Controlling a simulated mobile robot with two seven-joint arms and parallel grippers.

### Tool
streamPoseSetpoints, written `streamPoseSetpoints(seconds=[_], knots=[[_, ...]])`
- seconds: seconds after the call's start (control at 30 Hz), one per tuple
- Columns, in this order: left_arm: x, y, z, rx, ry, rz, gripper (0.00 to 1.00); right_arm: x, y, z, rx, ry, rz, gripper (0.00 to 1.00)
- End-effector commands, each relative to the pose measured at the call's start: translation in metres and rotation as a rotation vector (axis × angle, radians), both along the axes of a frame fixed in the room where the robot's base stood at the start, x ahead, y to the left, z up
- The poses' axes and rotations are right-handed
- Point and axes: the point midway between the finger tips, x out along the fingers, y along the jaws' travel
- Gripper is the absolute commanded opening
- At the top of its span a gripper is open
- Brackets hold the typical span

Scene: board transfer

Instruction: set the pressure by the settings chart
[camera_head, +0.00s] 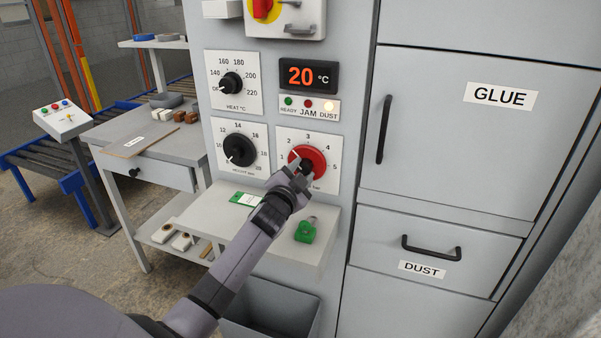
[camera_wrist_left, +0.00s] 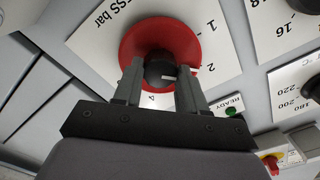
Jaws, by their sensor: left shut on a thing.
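The pressure dial plate (camera_head: 323,185) is on the grey machine panel, with a red knob (camera_head: 320,157) that has a dark centre. In the left wrist view the red knob (camera_wrist_left: 150,35) fills the space ahead of my fingers. My left gripper (camera_head: 302,172) is shut on the knob's dark centre (camera_wrist_left: 158,68), one finger on each side. A white pointer mark appears near 2, but the fingers partly cover the dial and I cannot read it exactly. My right gripper is not in view.
Above are the heat dial (camera_head: 232,85), a display reading 20 °C (camera_head: 308,76) and a lit DUST lamp (camera_head: 328,107). A height dial (camera_head: 240,150) is beside the pressure dial.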

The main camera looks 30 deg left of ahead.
Motion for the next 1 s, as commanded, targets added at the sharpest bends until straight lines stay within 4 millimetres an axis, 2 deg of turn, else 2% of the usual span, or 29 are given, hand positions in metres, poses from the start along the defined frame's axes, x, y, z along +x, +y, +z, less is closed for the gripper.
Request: streamPoseSetpoints(seconds=[0.17, 0.2, 0.27, 0.3, 0.67, 1.0], knots=[[0.0, 0.0, -0.001, 0.0, 0.002, 0.001, 0.11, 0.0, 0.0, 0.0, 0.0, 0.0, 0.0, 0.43], [0.0, 0.0, -0.001, 0.0, 0.002, 0.001, 0.44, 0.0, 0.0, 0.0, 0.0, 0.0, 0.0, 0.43], [0.0, 0.0, -0.001, -0.001, 0.002, 0.001, 0.64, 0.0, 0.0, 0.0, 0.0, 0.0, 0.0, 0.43], [0.0, 0.0, -0.001, -0.001, 0.002, 0.001, 0.67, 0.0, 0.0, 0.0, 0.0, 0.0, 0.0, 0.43], [-0.003, -0.001, -0.001, -0.001, 0.001, 0.0, 0.67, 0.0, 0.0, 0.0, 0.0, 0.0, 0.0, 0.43], [-0.041, -0.01, -0.001, -0.003, 0.002, 0.0, 0.67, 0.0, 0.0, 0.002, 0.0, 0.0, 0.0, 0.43]])
